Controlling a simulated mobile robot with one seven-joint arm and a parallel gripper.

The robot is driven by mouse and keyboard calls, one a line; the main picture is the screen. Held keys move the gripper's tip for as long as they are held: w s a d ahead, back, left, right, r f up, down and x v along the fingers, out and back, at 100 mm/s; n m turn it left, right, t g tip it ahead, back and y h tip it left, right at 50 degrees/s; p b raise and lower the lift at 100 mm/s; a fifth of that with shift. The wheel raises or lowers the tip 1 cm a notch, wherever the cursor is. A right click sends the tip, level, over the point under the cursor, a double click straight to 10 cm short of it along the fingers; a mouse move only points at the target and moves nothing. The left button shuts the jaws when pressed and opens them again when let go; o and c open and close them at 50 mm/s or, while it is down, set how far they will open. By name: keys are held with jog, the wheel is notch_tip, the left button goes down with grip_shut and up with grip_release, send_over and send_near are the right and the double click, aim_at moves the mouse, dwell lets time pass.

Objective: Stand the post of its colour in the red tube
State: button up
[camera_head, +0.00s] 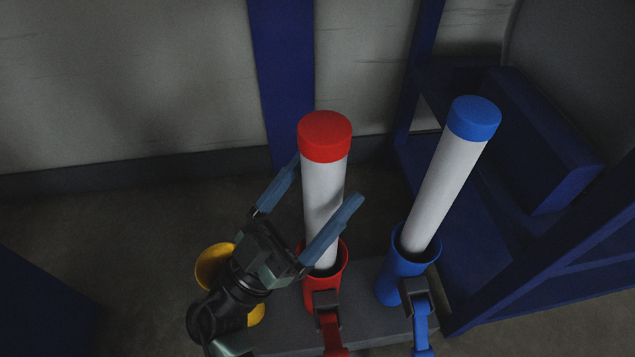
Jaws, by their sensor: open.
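The red-capped white post (325,170) stands nearly upright with its lower end inside the red tube (318,292). My gripper (318,188) is open, with one blue finger on each side of this post in the picture. I cannot tell whether either finger touches it. The blue-capped white post (447,175) stands in the blue tube (399,281) and leans to the right. The yellow tube (213,262) is partly hidden behind my gripper and wrist, and no post shows in it.
The tubes stand on a grey base (375,333). A blue shelf frame (545,265) stands close on the right. A pale wall (130,90) with a blue upright (283,75) is behind. The dark floor (110,240) at left is clear.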

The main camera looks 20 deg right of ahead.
jog(key=shift+a+t, duration=0.1)
jog(key=shift+t, duration=0.2)
jog(key=shift+a+f+p, duration=0.15)
jog(key=shift+a+p, duration=0.15)
jog(key=shift+p, duration=0.25)
jog(key=s+a+p, duration=0.3)
jog(key=a+p, duration=0.1)
jog(key=a, duration=0.7)
jog(key=shift+a+f, duration=0.25)
jog(key=shift+a, duration=0.1)
jog(key=shift+s+a, duration=0.1)
